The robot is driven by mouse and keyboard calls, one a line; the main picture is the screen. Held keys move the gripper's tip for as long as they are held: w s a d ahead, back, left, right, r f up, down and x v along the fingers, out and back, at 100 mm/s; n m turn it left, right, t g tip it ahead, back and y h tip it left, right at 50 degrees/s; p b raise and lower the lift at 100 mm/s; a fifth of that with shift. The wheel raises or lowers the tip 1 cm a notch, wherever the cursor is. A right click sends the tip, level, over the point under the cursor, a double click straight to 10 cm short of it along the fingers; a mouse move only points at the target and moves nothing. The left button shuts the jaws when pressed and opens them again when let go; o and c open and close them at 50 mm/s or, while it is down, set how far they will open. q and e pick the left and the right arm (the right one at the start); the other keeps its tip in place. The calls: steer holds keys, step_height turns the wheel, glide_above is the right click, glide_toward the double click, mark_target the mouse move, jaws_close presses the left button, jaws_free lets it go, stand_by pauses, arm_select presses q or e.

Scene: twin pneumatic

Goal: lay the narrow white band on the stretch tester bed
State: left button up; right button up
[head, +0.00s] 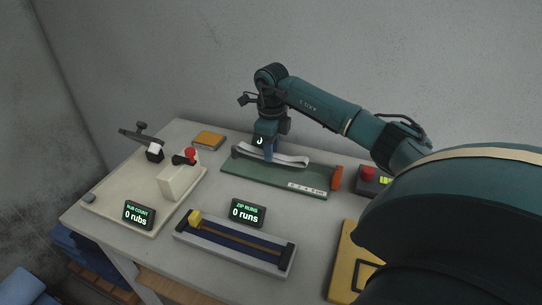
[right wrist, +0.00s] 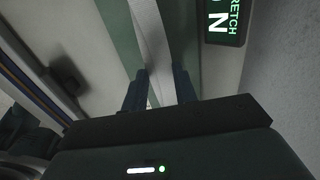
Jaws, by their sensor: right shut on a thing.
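The narrow white band (head: 290,159) lies lengthwise over the green stretch tester bed (head: 262,178) at the back of the table. My right gripper (head: 269,155) points down at the band's left part and is shut on it. In the right wrist view the band (right wrist: 150,40) runs up from between the two blue fingers (right wrist: 160,90), above the green bed (right wrist: 118,30). I cannot tell whether the band touches the bed along its whole length. My left gripper is not in view.
The bed has an orange end block (head: 336,178). A rub tester (head: 180,180) stands at the left, and a zip rig (head: 235,246) lies in front. A yellow tray (head: 343,262) is at the right, with a red-topped box (head: 368,173) behind it. An orange pad (head: 209,140) lies at the back.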

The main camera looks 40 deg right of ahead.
steer(key=shift+f, duration=1.5)
steer(key=shift+f, duration=0.1)
steer(key=o, duration=1)
steer(key=shift+c, duration=0.2)
step_height(320, 180, up, 12)
steer(key=b, duration=0.1)
